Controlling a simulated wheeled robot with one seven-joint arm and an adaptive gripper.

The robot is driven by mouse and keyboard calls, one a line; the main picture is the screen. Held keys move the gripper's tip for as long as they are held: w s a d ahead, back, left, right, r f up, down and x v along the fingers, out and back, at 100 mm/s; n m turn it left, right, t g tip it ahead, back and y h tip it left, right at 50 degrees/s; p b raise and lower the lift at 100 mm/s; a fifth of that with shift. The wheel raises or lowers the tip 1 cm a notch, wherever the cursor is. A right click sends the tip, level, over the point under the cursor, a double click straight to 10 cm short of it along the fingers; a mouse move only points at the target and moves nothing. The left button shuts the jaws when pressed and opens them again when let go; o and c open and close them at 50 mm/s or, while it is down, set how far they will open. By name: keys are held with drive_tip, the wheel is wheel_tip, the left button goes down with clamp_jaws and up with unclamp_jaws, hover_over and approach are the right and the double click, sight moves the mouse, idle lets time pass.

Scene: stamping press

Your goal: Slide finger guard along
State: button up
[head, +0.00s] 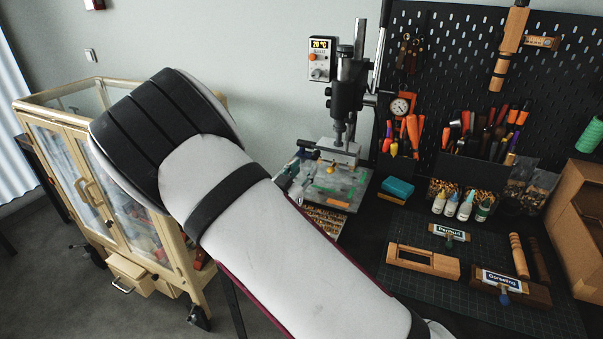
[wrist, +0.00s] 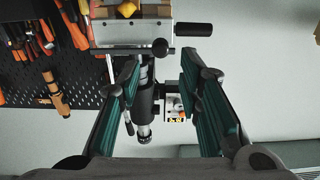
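The stamping press (head: 346,85) stands at the back of the bench, with a dark column and a lever. A pale plate-like part (head: 335,151), which looks like the finger guard, sits low on the press above its grey bed. In the wrist view a pale frame (wrist: 128,27) with a dark bar, a round black knob and a black handle is at the top. My gripper (wrist: 160,68) is open, its two teal-padded fingers wide apart, with the press column visible between them. The fingers look empty. In the head view my arm hides most of my gripper, left of the press bed.
A control box (head: 322,60) reading 20 °C hangs on the wall. A pegboard (head: 455,70) with tools is at the right. A teal box (head: 397,187), small bottles (head: 451,206) and wooden stamps fill the bench. A glazed cabinet (head: 110,190) stands left.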

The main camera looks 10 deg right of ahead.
sight(313, 157)
drive_tip(key=b+x, duration=0.3)
drive_tip(key=x, duration=0.4)
drive_tip(key=shift+w+d+f+b, duration=0.1)
drive_tip(key=shift+w+b, duration=0.2)
drive_tip(key=c, duration=0.3)
clamp_jaws()
wheel_tip(313, 157, up, 9)
drive_tip(key=p, duration=0.4)
drive_tip(key=o, duration=0.5)
unclamp_jaws()
drive_tip(key=shift+s, duration=0.1)
